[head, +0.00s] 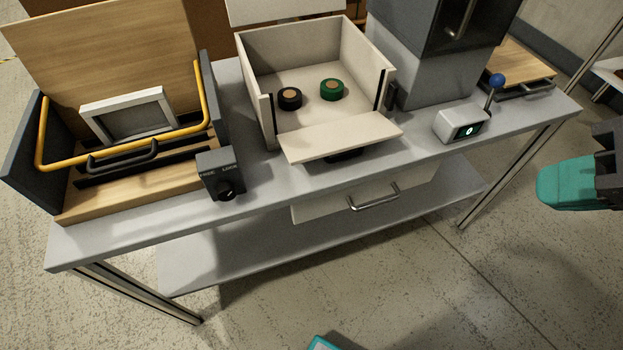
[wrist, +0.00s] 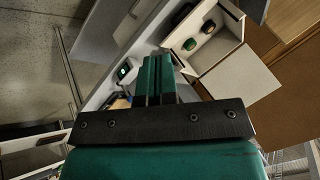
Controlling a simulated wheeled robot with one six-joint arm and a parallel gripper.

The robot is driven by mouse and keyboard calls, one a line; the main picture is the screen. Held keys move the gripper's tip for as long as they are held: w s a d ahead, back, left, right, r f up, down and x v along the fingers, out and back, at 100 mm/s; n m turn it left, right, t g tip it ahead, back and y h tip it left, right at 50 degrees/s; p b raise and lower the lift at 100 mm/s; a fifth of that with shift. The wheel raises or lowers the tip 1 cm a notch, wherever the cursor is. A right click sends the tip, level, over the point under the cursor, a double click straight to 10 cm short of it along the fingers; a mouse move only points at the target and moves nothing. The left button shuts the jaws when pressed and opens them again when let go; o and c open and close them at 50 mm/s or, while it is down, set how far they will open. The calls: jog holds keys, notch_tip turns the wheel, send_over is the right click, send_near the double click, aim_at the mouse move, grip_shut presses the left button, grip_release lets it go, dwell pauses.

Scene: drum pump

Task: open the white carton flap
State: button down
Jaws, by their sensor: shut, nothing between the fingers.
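The white carton (head: 255,75) stands open at the top on the grey workbench. Its front flap (head: 340,137) is folded outward and slopes down over the bench's front edge. A back white panel (head: 285,10) stands up behind the carton, cut off by the picture's top. Inside lie a black roll (head: 290,99) and a green roll (head: 331,90). In the wrist view, the carton (wrist: 232,22) and a broad white panel (wrist: 240,80) show beyond my gripper (wrist: 153,62). Its teal fingers are together and empty, apart from the carton.
A wooden case (head: 100,40) with a yellow bar and a dark knob box (head: 220,175) stand left of the carton. A grey cabinet (head: 420,65) and a small display box with a blue-knobbed lever (head: 462,124) stand right. A drawer (head: 350,198) is under the bench.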

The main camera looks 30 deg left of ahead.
jog(key=w+a+f+m+t+y+b, duration=0.25)
jog(key=a+f+m+b, duration=0.25)
jog(key=a+f+b, duration=0.3)
jog(key=m+t+y+b, duration=0.9)
jog(key=m+t+b, duration=0.2)
jog(key=m+b, duration=1.4)
send_near(320, 156)
jog(key=p+x, duration=0.1)
jog(key=x, duration=0.1)
jog(key=p+x, duration=0.1)
jog(key=x, duration=0.1)
jog(key=f+p+x, duration=0.1)
jog(key=p+x, duration=0.1)
jog(key=shift+w+a, duration=0.2)
jog(key=shift+w, duration=0.2)
jog(key=shift+w+a+r, duration=0.1)
jog(key=shift+w+a, duration=0.15)
jog(key=shift+a, duration=0.05)
